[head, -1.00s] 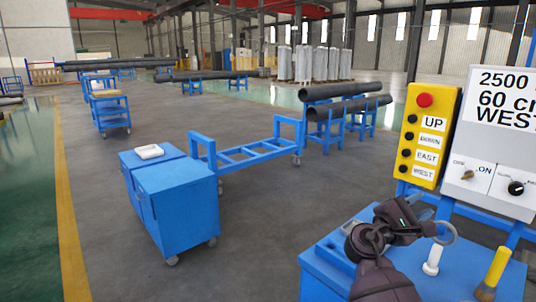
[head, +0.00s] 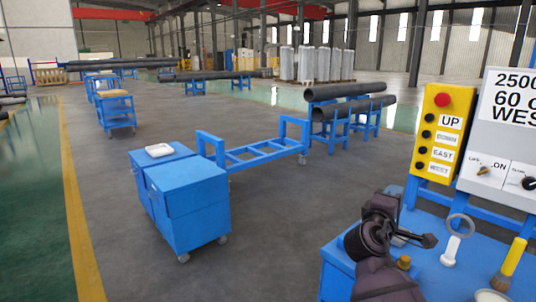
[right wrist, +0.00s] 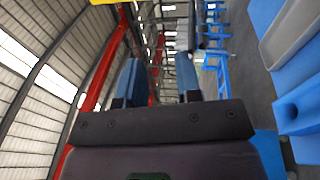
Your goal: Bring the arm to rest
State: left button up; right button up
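My right arm (head: 385,285) comes up dark from the bottom of the head view at the blue workbench (head: 440,275). Its gripper (head: 422,240) is over the bench's left part, to the left of a grey ring on a white stem (head: 451,250). In the right wrist view, the two blue fingers of the right gripper (right wrist: 158,78) stand apart with nothing between them. My left gripper is not in view.
A yellow button panel (head: 439,130) and a white control box (head: 500,135) stand behind the bench. A yellow-handled brush (head: 512,260) is at its right.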

jog(key=s+a+f+m+t+y, duration=0.1)
jog(key=s+a+f+m+y, duration=0.2)
jog(key=s+f+y, duration=0.4)
jog(key=s+a+f+m+t+y, duration=0.1)
jog(key=s+a+f+m+y, duration=0.3)
jog(key=f, duration=0.6)
jog(key=s+d+f+g, duration=0.1)
jog(key=s+f+g, duration=0.1)
jog(key=s+f, duration=0.3)
jog(key=s+d+f+m+g+y+p, duration=0.1)
jog(key=s+f, duration=0.5)
jog(key=s, duration=0.8)
jog(key=s+d+f+m+g+y, duration=0.1)
jog(key=s+d+f+g, duration=0.1)
jog(key=s+f, duration=0.4)
jog(key=s, duration=0.3)
jog(key=shift+s+d+g+p, duration=0.2)
jog(key=shift+s+g+p, duration=0.05)
jog(key=shift+g+p, duration=0.15)
